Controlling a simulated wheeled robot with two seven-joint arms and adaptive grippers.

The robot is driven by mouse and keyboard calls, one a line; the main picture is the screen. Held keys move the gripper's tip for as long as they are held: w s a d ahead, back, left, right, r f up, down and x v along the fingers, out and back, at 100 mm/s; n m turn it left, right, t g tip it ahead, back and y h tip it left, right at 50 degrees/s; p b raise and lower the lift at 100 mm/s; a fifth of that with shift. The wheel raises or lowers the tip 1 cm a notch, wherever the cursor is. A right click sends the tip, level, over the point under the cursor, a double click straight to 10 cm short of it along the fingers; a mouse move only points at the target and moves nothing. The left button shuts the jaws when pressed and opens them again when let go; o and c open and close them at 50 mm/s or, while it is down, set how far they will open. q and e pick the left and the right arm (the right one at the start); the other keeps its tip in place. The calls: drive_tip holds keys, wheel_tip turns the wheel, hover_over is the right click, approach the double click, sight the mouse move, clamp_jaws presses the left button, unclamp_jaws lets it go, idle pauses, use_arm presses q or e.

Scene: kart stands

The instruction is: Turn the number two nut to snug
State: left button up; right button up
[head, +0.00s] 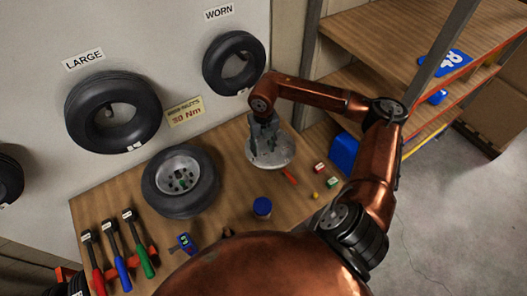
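A wheel with a black tyre (157,203) and a pale rim (181,160) lies on the wooden bench, with small dark and greenish details at its centre. No nut number can be read at this size. Three wrench-like tools with red (98,281), blue (123,275) and green (146,268) handles lie at the front left of the bench. My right gripper (266,145) points down over a round grey metal plate (286,157), right of the wheel. Its fingers blend with the grey there, so opening and contact are unclear. My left gripper is out of view.
A blue-lidded jar (262,207), a blue device (184,243), a red-handled item (290,176), small boxes (333,182) and a blue bin (343,152) are on the bench. Tyres (113,93) hang on the wall, near a "30 Nm" sign (186,111). Shelving (400,40) stands right.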

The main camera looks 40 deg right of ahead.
sight(263, 155)
wheel_tip(263, 155, up, 9)
idle(0.3)
idle(0.5)
